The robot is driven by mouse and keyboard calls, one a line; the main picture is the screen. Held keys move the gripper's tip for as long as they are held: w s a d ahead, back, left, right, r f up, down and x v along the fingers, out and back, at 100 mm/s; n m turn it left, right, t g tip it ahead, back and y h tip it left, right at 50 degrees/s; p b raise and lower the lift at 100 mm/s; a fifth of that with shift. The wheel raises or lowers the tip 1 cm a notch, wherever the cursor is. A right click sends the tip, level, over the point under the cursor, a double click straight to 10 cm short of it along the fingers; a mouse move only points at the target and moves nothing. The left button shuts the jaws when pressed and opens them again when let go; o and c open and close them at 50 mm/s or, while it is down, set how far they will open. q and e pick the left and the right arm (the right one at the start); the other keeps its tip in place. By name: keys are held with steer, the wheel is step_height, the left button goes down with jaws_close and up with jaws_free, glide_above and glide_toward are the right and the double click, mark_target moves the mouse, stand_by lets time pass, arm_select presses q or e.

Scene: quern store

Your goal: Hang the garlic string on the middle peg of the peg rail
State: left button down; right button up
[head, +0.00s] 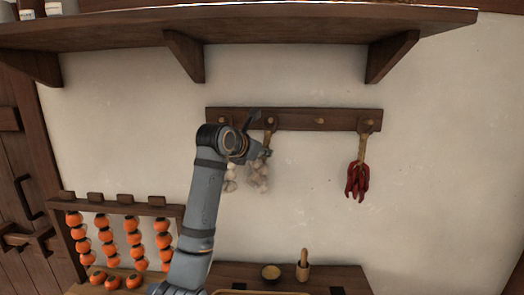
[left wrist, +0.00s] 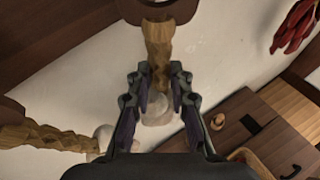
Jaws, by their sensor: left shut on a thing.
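The peg rail (head: 345,120) runs along the wall under the shelf. My left gripper (head: 262,153) is shut on the braid of a garlic string (head: 258,178); its pale bulbs hang below the fingers. In the left wrist view the braid (left wrist: 158,45) runs up from between the fingers to a loop at the dark rail (left wrist: 75,18). The loop is at a peg left of the rail's middle; I cannot tell whether it is around that peg. A second garlic string (head: 230,180) hangs to the left, partly behind my arm. My right gripper is out of view.
A bare peg (head: 320,121) is right of the held string. Red chillies (head: 356,180) hang at the right-end peg. A rack of orange fruit (head: 120,209) stands lower left.

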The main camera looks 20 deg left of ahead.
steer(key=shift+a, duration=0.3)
arm_select(q)
steer(key=c, duration=1.1)
jaws_free()
steer(key=shift+s+r, duration=0.1)
steer(key=shift+s, duration=0.15)
steer(key=v, duration=0.7)
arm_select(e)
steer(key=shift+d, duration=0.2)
